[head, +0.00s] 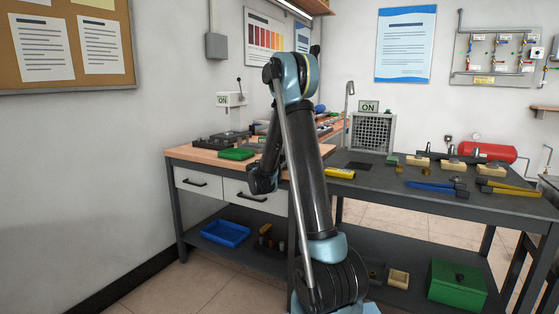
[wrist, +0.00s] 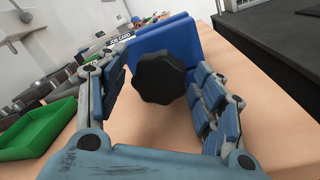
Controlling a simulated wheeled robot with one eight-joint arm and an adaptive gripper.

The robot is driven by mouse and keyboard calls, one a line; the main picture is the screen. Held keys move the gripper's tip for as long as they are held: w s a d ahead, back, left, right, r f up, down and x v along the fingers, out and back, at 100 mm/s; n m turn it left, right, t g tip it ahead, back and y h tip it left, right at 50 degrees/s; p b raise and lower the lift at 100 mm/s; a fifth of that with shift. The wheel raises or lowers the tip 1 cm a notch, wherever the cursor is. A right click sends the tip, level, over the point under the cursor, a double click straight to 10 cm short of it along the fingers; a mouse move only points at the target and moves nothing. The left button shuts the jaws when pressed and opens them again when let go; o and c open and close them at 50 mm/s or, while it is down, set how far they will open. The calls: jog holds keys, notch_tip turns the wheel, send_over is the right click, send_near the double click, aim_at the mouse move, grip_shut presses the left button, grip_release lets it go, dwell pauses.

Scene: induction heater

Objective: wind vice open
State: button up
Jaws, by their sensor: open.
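The vice (wrist: 178,38) is a blue body at the top middle of the wrist view, standing on the wooden bench top. A black lobed knob (wrist: 159,78) is on its near side. My gripper (wrist: 160,66) is open, with one finger to the left of the knob and one to the right. The knob lies between the fingers, with a gap visible on the left; whether the right finger touches it I cannot tell. In the head view my arm hides the gripper and I cannot make out the vice clearly.
A green tray (wrist: 38,130) lies left of my gripper; it also shows in the head view (head: 237,154). A dark table (head: 400,180) holding tools stands to the right.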

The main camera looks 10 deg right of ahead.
jog(key=v, duration=1.1)
jog(key=shift+s, duration=0.25)
jog(key=shift+a+f, duration=0.1)
